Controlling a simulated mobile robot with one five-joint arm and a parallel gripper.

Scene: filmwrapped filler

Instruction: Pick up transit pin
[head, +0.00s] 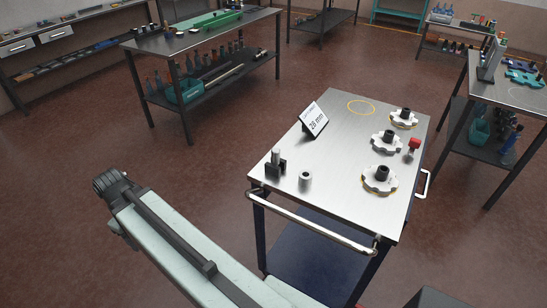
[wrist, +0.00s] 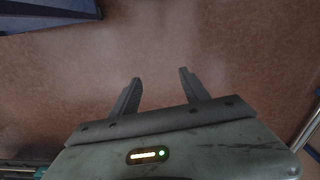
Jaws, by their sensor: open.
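A small pin with a red head (head: 413,145) stands near the right edge of a metal-topped cart (head: 335,165); it looks like the transit pin, though no label shows on it. It stands beside the white lobed discs. My gripper (wrist: 160,76) is open and empty in the wrist view, with its two dark fingers apart above bare brown floor. The pin does not show in the wrist view. In the head view my pale arm reaches to the left of the cart, and the gripper's fingers cannot be made out there.
The cart also bears several white lobed discs with black hubs (head: 380,178), a "28 mm" sign (head: 314,120), a black block with a grey pin (head: 276,164) and a metal cylinder (head: 305,181). A rail (head: 312,232) runs along its front. Open floor lies left.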

